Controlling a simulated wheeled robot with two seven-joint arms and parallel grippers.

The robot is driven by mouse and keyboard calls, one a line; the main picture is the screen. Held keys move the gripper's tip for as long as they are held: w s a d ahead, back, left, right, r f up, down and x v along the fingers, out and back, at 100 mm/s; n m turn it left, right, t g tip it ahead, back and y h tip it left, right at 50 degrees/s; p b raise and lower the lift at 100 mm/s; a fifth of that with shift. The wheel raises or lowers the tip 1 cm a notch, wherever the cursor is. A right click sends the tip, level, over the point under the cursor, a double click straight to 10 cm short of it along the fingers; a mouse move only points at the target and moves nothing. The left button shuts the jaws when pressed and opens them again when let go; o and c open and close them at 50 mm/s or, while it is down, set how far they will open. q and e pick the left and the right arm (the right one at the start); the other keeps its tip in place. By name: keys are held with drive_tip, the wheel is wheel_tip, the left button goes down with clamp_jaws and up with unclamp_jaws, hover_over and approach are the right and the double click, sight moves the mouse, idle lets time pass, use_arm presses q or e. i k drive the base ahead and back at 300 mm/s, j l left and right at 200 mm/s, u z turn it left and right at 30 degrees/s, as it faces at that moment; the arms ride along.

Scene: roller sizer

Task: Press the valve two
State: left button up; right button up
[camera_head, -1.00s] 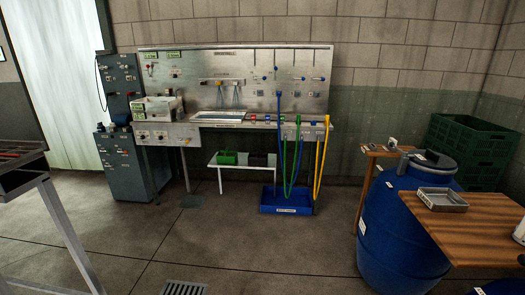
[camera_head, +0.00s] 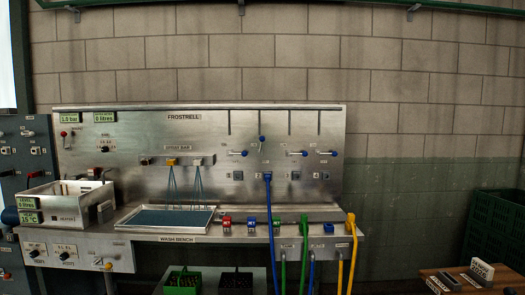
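The second lever stands higher and looks upright, while the other levers look level. The small labels by the valves are too small to read, so I cannot confirm which is marked two. Neither of my grippers is in view.
A blue hose (camera_head: 269,230), green hoses and a yellow hose (camera_head: 350,250) hang at the bench front. A shallow tray (camera_head: 166,219) and a white box (camera_head: 65,203) sit on the bench. A wooden table (camera_head: 505,275) is at the lower right, green crates (camera_head: 495,230) behind.

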sight(261, 139)
drive_tip(key=i+j, duration=0.2)
drive_tip(key=i, duration=0.25)
drive_tip(key=i+j, duration=0.2)
drive_tip(key=i, duration=0.25)
drive_tip(key=i+j+z, duration=0.1)
drive_tip(key=i, duration=0.4)
drive_tip(key=i+j, duration=0.35)
drive_tip(key=i, duration=0.1)
